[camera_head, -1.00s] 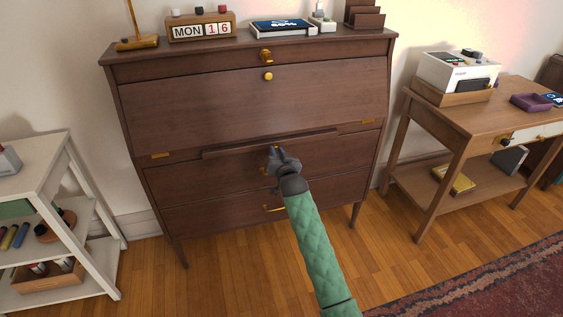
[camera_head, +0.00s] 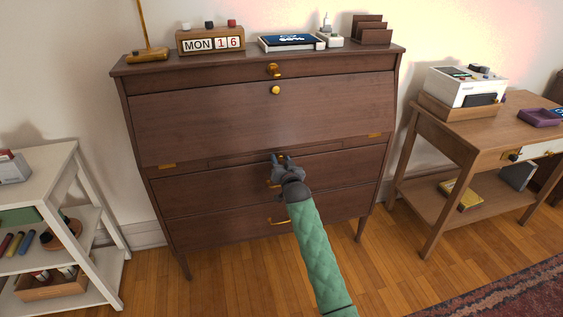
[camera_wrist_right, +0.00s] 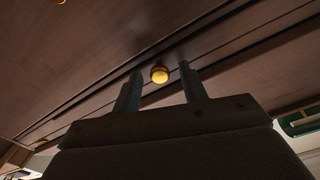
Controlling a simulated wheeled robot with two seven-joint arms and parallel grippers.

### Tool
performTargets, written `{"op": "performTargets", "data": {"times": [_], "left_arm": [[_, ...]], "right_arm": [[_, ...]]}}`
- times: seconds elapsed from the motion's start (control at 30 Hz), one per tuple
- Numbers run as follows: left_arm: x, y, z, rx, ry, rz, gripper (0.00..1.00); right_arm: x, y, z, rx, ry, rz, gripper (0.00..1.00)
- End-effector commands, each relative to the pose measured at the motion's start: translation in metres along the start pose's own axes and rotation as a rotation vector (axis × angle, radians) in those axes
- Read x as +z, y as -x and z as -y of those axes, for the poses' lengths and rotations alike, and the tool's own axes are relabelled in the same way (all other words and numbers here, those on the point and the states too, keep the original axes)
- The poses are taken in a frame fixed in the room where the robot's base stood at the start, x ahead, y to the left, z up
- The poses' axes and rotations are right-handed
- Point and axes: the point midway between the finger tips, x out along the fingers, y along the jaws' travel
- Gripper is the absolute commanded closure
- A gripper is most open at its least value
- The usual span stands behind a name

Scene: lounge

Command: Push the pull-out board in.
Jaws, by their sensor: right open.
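The pull-out board (camera_head: 232,160) is a thin dark-wood strip under the closed flap (camera_head: 255,120) of the brown desk. Its front looks about level with the desk front; any small gap is hard to tell. A small brass knob sits at its middle, and shows in the right wrist view (camera_wrist_right: 159,74). My right gripper (camera_head: 281,160) is open in front of the board's middle, its two fingers on either side of the knob in the wrist view. I cannot tell whether the fingertips touch the wood. My left gripper is out of view.
Drawers with brass handles (camera_head: 279,221) lie below the board. A calendar block (camera_head: 210,42), a tablet (camera_head: 290,42) and a letter rack (camera_head: 371,30) stand on the desk top. A white shelf (camera_head: 45,170) stands left, a wooden side table (camera_head: 470,130) right.

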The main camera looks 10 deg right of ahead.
Motion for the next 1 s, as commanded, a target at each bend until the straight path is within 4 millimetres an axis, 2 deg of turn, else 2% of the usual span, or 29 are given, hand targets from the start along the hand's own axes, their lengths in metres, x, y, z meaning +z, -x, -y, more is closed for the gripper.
{"op": "performTargets", "data": {"times": [0.17, 0.4, 0.6, 1.0], "left_arm": [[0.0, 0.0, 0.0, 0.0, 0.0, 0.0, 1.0], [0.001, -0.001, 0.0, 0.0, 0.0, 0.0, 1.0], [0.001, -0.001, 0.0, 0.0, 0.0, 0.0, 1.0], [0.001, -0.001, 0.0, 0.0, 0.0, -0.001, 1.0]], "right_arm": [[0.001, 0.015, 0.0, 0.0, -0.001, 0.001, 0.57], [0.001, 0.05, 0.0, 0.0, -0.001, 0.0, 0.57], [0.001, 0.07, 0.0, 0.0, 0.0, 0.001, 0.57], [0.0, 0.077, 0.0, 0.0, 0.0, 0.0, 0.57]]}}
